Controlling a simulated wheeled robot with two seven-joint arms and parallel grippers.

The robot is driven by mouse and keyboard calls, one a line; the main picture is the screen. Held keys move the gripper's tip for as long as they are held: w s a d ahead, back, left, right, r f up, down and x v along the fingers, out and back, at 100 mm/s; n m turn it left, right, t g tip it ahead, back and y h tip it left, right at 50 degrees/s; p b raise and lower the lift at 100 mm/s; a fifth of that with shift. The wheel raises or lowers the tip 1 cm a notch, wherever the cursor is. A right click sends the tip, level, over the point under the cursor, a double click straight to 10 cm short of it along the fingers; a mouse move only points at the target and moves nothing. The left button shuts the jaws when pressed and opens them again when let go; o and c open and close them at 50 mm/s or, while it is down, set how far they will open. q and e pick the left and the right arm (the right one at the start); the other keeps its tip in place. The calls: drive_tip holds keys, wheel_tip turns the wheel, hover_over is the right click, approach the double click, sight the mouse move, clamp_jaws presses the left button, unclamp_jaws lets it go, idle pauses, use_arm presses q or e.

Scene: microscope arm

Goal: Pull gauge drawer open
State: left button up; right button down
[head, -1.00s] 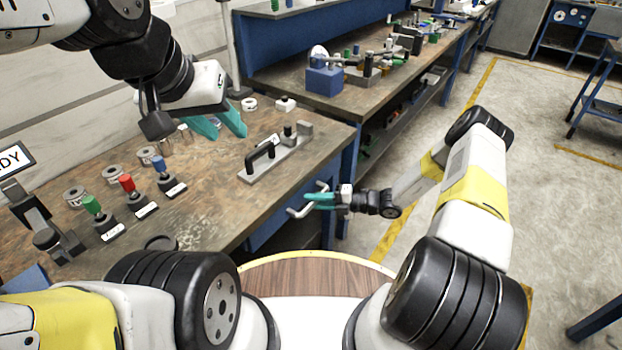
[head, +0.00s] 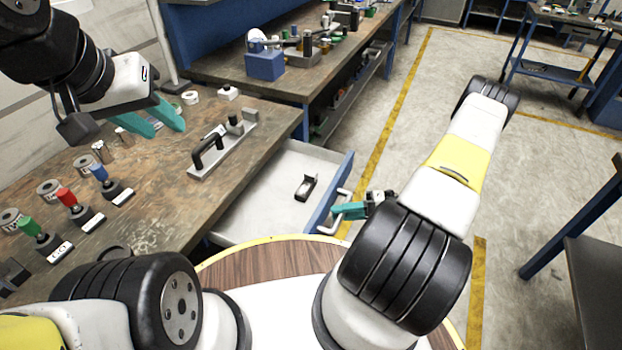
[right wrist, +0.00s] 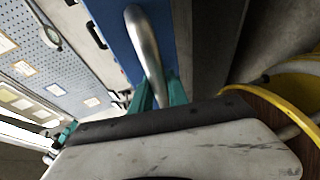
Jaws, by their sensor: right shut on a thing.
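The gauge drawer (head: 262,205) is pulled out from under the workbench. It has a light grey inside and a blue front (head: 330,190). A small dark gauge (head: 306,187) lies in it. My right gripper (head: 341,211) is shut on the silver bar handle (head: 327,229) on the drawer front. In the right wrist view the handle (right wrist: 146,42) runs between the teal fingers (right wrist: 160,92) in front of the blue panel. My left gripper (head: 155,122) hangs above the bench, its teal fingers apart and empty.
On the bench (head: 160,195) stand green, red (head: 78,208) and blue handled tools and several metal rings. A plate with a black handle (head: 208,152) lies near the bench edge, beside the drawer.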

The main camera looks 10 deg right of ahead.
drive_tip(key=shift+s+d, duration=0.8)
drive_tip(key=shift+d, duration=0.3)
drive_tip(key=shift+s+d, duration=0.75)
drive_tip(key=shift+d, duration=0.35)
drive_tip(key=c, duration=1.3)
unclamp_jaws()
drive_tip(key=v, duration=0.7)
drive_tip(key=shift+d, duration=0.4)
drive_tip(key=shift+r, duration=0.1)
